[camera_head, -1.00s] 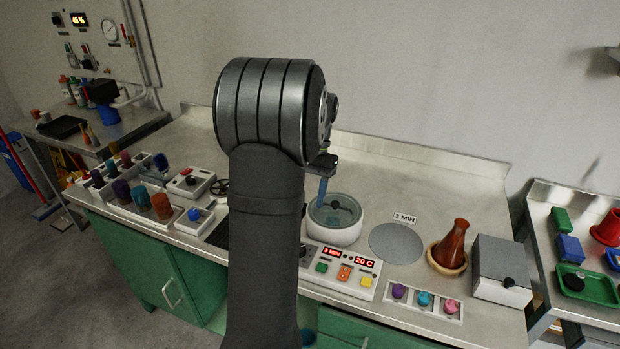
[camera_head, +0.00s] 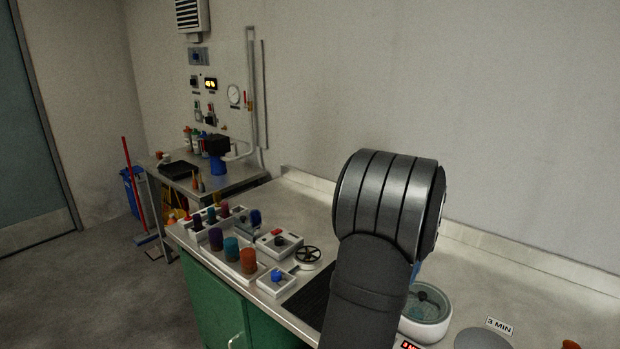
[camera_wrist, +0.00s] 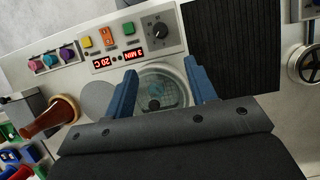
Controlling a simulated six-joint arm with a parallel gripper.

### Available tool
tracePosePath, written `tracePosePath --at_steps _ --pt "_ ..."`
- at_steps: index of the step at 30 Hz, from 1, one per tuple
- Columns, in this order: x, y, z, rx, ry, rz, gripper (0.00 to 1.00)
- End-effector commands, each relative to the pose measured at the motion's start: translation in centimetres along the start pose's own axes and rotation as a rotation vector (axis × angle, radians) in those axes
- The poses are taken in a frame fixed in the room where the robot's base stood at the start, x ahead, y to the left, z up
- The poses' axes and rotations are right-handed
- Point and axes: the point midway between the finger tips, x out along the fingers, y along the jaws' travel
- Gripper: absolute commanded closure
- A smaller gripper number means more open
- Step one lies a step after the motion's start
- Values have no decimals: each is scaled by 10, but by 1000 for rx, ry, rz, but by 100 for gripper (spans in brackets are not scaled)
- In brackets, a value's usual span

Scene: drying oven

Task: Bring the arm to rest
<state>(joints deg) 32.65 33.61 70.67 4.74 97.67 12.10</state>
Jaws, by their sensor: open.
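My gripper (camera_wrist: 162,78) shows in the wrist view as two blue fingers spread apart with nothing between them. They are above a round white vessel with a clear lid (camera_wrist: 153,93), which has a dark knob on it. In the head view my dark arm rises in front of the bench and hides most of the gripper. Only a sliver of blue finger shows beside the arm, above the same white vessel (camera_head: 428,327).
A control panel (camera_wrist: 128,45) with coloured buttons and a dial adjoins the vessel. A red-brown flask (camera_wrist: 45,118) stands in a ring. A black ribbed mat (camera_wrist: 232,45) and a handwheel (camera_head: 308,254) lie to the other side. Coloured bottles (camera_head: 232,249) stand in a rack at the bench's left.

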Motion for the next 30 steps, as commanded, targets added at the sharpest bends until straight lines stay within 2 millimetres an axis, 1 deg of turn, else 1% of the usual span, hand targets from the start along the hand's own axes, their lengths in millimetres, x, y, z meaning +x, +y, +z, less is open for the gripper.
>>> tracePosePath --at_steps 5,15,21,25,30 --pt "29 0 1 0 -4 1 49" --pt "98 0 1 -1 -4 1 49" --pt "135 0 1 0 -4 1 49" --pt "153 0 1 0 -4 1 49" --pt "164 0 0 0 -2 0 49"
